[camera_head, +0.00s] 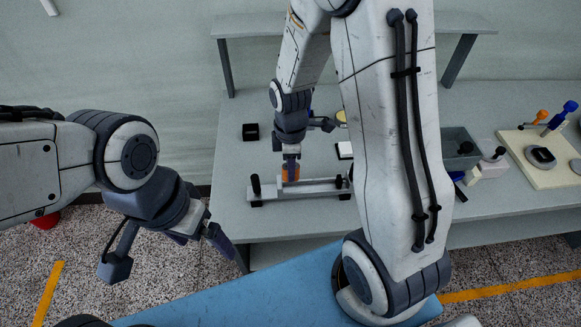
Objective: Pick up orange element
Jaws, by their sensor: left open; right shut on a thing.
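The orange element (291,172) is a small cylinder at the grey metal fixture (310,187) on the table. My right gripper (290,164) points down at it and is shut on it; the fingers hide its upper part. Whether the element rests on the fixture or is just clear of it, I cannot tell. My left gripper (172,254) is open and empty, off the table's left side, above the speckled floor.
The grey table (232,213) also bears a small black box (250,132), a grey bin (458,142) and a cream board (540,172) with orange- and blue-handled tools. A raised shelf (250,25) runs along the back. A red object (46,220) is on the floor at left.

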